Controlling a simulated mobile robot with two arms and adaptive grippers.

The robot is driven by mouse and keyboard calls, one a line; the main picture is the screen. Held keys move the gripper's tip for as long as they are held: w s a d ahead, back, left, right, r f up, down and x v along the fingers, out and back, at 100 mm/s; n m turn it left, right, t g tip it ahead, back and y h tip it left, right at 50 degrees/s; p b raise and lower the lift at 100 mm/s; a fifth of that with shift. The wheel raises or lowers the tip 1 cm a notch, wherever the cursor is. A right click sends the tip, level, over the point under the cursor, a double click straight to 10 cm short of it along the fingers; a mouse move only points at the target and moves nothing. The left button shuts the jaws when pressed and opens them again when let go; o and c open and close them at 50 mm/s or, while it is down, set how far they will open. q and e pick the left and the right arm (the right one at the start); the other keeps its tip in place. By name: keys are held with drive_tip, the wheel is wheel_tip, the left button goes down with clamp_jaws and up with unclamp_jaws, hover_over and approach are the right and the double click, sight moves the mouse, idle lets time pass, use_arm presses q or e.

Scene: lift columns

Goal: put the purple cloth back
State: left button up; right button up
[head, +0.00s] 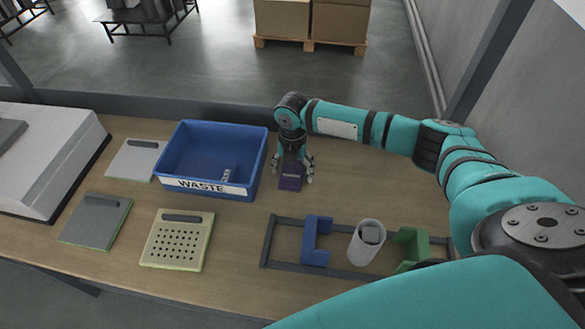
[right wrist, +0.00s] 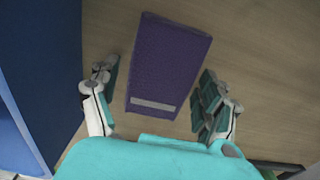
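The purple cloth (head: 291,180) lies folded flat on the wooden table, just right of the blue waste bin. In the right wrist view the cloth (right wrist: 165,65) is a purple rectangle with a pale strip at its near end. My right gripper (head: 293,177) is over the cloth, pointing down. In the right wrist view its two fingers (right wrist: 158,100) are spread wide, one on each side of the cloth, with gaps between them and it. My left gripper is not in view.
The blue waste bin (head: 179,150) stands close left of my right gripper, with a small grey piece inside. A dark rack (head: 266,243) in front holds a blue bracket (head: 316,241), a white cup (head: 366,243) and a green bracket (head: 412,247). Several flat panels lie left.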

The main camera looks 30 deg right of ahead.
sight(292, 169)
drive_tip(key=shift+o, duration=0.5)
drive_tip(key=shift+r, duration=0.1)
wheel_tip(292, 169, up, 12)
drive_tip(key=b, duration=0.2)
